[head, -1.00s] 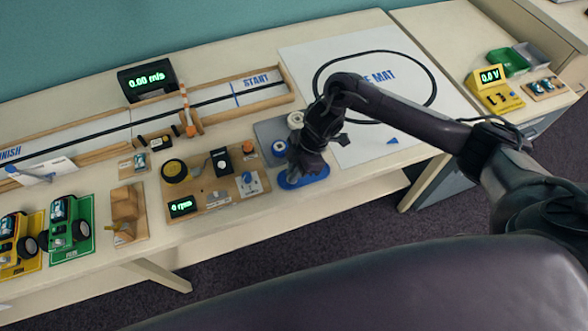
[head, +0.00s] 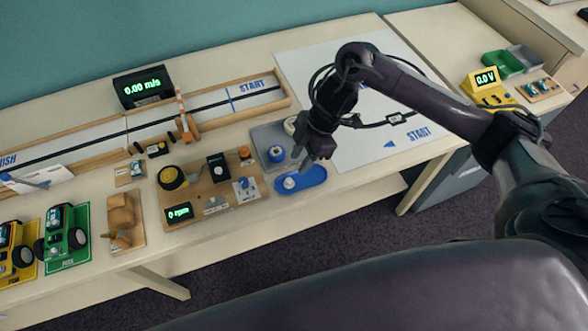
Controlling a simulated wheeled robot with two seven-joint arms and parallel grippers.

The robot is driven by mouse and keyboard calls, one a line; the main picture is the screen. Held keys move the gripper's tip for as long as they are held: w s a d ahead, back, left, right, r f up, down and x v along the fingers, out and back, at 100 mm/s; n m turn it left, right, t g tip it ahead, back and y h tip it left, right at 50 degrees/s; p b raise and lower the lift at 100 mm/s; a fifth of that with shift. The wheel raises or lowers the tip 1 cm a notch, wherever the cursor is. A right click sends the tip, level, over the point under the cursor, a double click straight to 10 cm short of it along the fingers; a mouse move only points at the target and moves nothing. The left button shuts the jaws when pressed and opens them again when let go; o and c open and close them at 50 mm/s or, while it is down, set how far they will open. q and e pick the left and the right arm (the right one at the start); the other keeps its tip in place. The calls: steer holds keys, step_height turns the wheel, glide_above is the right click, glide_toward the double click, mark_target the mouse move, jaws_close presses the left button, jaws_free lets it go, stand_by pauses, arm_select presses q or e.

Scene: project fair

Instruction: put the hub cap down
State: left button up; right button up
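The hub cap (head: 289,183), a small pale round piece, lies on the blue oval tray (head: 314,177) at the table's front edge. My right gripper (head: 312,162) is just above and to the right of it, over the back edge of the tray. Its fingers look spread with nothing between them, and it appears clear of the cap. My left gripper is not in view.
A grey tray (head: 261,137) with a blue-and-white spool (head: 276,154) is just behind the blue tray. A wooden board (head: 225,193) with a yellow wheel (head: 172,177) stands to the left. A white mat (head: 350,152) lies to the right.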

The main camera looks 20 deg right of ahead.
steer(key=v, duration=0.4)
steer(key=shift+d+r+p, duration=0.1)
steer(key=shift+r+p, duration=0.2)
